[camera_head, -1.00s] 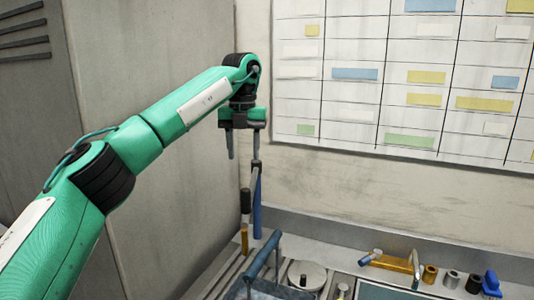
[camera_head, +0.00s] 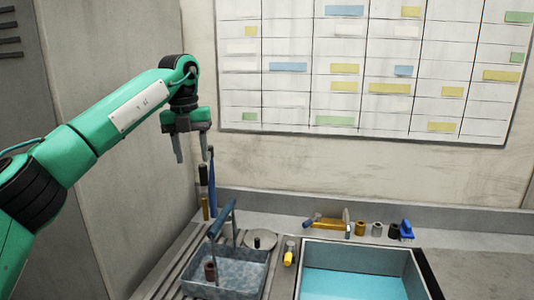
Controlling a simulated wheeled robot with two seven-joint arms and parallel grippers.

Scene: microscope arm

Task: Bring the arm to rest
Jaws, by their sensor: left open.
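My left arm is green with black joints and comes in from the left. My left gripper (camera_head: 191,156) is open, with its two dark fingers pointing down and nothing between them. It hangs above the back left corner of the bench, in front of the wall, and overlaps the upper ends of some upright rods in the picture. The blue rod (camera_head: 212,180) is just right of the fingers; whether they touch cannot be told. My right arm and gripper are out of view. No other arm-like device is clearly visible.
A blue-grey bin (camera_head: 258,278) with a blue handle (camera_head: 223,217) stands on the bench below the gripper. Right of it are a yellow-ended bottle (camera_head: 289,256) and a basin (camera_head: 409,288) with a light-blue floor. Small tools line the back. A chart board (camera_head: 300,100) hangs on the wall.

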